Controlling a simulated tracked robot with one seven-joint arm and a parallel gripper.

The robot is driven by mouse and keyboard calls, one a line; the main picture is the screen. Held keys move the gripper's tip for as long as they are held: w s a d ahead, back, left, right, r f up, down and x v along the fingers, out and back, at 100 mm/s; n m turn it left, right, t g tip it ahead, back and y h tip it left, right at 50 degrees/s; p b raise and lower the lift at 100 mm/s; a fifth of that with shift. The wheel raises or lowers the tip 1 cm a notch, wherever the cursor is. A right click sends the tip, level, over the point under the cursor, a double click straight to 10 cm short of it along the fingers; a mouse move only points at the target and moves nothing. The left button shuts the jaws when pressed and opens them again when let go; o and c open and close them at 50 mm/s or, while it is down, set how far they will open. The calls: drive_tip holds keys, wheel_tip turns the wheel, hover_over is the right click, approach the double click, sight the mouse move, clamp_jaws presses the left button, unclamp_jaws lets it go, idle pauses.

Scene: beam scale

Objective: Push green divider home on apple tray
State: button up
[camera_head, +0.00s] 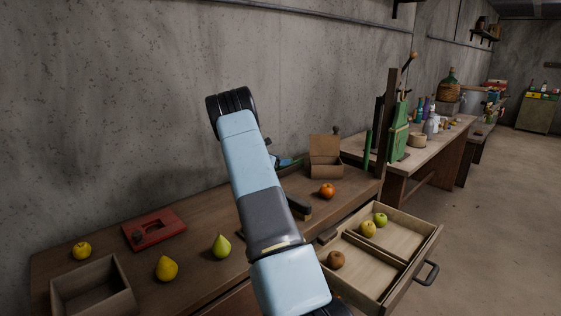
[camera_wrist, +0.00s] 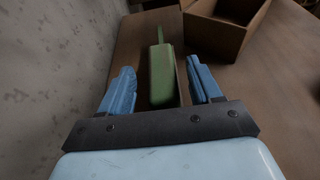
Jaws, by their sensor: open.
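A green object with a thick block-like body and a thin stem, perhaps the green divider (camera_wrist: 162,78), lies between the fingers in the wrist view. My gripper (camera_wrist: 158,68) is open, one blue finger on each side of the green body; a gap shows at the right finger, and I cannot tell whether either touches. In the head view my arm hides most of the gripper (camera_head: 274,160). No tray marked as the apple tray is clear; an open drawer (camera_head: 432,237) holds two yellow-green apples (camera_head: 374,224) and a brown fruit (camera_head: 336,259).
A wooden box (camera_head: 325,170) stands right of the gripper; it shows in the wrist view (camera_wrist: 222,38). A tomato-like fruit (camera_head: 327,190), pears (camera_head: 221,246), a red case (camera_head: 154,229) and an empty tray (camera_head: 118,290) are on the bench. The wall is close on the left.

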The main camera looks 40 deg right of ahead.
drive_tip(key=w+f+v, duration=0.1)
drive_tip(key=v, duration=1.1)
drive_tip(key=s+a+r+m+y, duration=0.7)
drive_tip(key=s+a+r+m, duration=0.4)
drive_tip(key=s+a+r, duration=0.85)
drive_tip(key=s+a+m+t+y, duration=0.2)
drive_tip(key=s+a+m+y, duration=0.1)
drive_tip(key=s+a, duration=0.7)
drive_tip(key=s+a+r+m+t+y, duration=0.1)
drive_tip(key=s+a+m+y, duration=0.3)
drive_tip(key=s+a, duration=0.6)
drive_tip(key=s+m+t, duration=0.1)
drive_tip(key=s, duration=0.8)
drive_tip(key=shift+a+y, duration=0.25)
drive_tip(key=shift+y, duration=0.05)
drive_tip(key=shift+w+r, duration=0.1)
drive_tip(key=shift+r, duration=0.05)
